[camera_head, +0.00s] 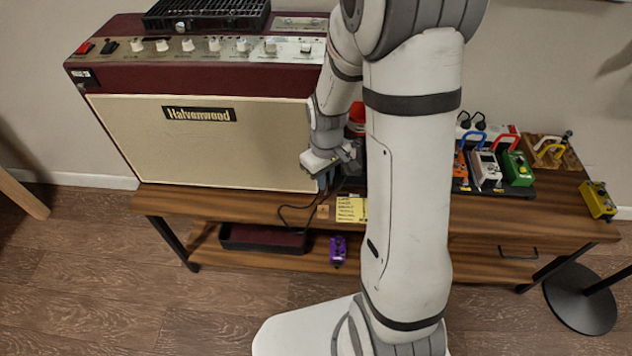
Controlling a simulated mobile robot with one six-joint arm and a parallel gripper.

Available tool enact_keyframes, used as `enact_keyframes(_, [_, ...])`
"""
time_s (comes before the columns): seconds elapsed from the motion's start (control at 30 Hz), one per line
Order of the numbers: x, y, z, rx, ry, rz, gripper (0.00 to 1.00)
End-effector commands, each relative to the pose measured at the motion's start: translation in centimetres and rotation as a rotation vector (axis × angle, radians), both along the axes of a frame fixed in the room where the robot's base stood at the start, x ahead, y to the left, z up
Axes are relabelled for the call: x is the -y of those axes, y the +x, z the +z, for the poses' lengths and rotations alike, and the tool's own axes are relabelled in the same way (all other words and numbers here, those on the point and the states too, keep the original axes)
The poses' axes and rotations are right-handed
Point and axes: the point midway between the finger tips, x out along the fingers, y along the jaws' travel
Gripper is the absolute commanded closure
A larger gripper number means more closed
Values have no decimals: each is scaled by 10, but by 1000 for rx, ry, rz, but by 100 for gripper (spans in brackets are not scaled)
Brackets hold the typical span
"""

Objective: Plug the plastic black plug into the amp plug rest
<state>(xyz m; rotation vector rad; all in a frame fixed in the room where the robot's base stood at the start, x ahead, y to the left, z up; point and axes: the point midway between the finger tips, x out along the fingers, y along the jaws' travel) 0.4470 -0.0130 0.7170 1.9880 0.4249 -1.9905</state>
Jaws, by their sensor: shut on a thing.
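My gripper (322,180) is in front of the right end of the amp (125,135), just above the wooden bench top. It is shut on the black plug, which is small and mostly hidden by the fingers. A thin black cable (290,222) loops below the gripper over the bench's front edge. The amp is dark red with a cream front, and has a panel of white knobs on top. I cannot make out the amp plug rest; my arm covers part of the bench and the amp's right side.
Beside the gripper, a yellow note (350,209) is at the bench edge. Right of my arm are several effect pedals, including a green one (515,167), and a yellow pedal (598,200). The lower shelf holds a dark tray (262,239) and a purple pedal (338,250).

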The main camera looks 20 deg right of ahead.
Motion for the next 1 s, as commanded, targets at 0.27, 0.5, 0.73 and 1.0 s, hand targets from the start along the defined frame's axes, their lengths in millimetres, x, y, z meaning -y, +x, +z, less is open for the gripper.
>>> enact_keyframes(0.27, [-5, -4, -10, 0, 0, 35, 100])
enact_keyframes(0.5, [-8, -3, -24, 0, 0, 42, 100])
enact_keyframes(0.73, [-9, -4, -47, -1, 1, 44, 100])
enact_keyframes(1.0, [-9, -3, -69, 0, 0, 45, 100])
